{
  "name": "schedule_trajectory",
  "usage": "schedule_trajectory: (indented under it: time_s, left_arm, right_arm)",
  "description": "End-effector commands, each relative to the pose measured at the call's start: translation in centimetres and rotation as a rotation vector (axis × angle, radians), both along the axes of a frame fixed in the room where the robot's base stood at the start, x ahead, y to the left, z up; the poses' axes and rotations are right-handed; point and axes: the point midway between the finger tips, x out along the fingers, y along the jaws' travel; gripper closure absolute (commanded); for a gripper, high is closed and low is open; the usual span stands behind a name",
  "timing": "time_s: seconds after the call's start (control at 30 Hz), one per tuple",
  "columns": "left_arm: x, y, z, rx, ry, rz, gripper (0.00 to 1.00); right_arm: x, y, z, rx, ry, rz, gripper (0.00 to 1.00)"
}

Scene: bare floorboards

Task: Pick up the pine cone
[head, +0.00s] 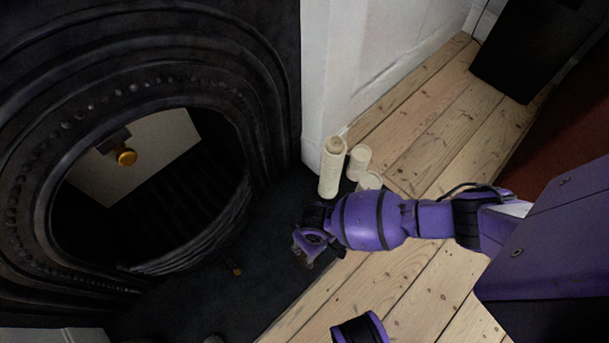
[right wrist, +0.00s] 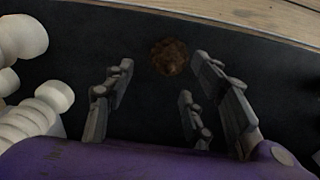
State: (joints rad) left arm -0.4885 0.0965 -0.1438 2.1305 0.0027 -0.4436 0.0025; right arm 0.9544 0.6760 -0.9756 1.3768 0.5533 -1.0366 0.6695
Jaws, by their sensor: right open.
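The pine cone (right wrist: 170,56) is a small, round, brown thing on the dark hearth in the right wrist view. It lies just beyond my right gripper (right wrist: 163,84), near the tips of the right-hand fingers. The fingers are spread apart with nothing held between them, and the cone looks apart from them. In the head view my right gripper (head: 305,254) is low over the hearth's edge by the floorboards. I cannot make out the pine cone there; the gripper may hide it. My left gripper is not in view.
Cream candles (head: 332,167) stand close behind my right arm and show at the left of the right wrist view (right wrist: 40,110). A black fireplace (head: 255,90) fills the left, with the dark hearth (head: 190,300) before it.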

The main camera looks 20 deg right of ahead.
Motion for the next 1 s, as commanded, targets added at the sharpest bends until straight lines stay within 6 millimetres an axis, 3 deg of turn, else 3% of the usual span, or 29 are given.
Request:
schedule_trajectory:
  time_s: [0.57, 0.83, 1.0]
  left_arm:
    - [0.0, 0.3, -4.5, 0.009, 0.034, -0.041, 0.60]
    - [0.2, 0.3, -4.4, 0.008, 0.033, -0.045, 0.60]
    - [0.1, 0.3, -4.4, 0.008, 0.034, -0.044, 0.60]
  right_arm:
    - [0.1, 0.8, -7.2, 0.002, 0.002, 0.001, 0.50]
    - [0.2, 0.8, -7.4, 0.004, -0.002, 0.001, 0.50]
    - [0.2, 0.8, -7.4, 0.004, -0.002, 0.001, 0.71]
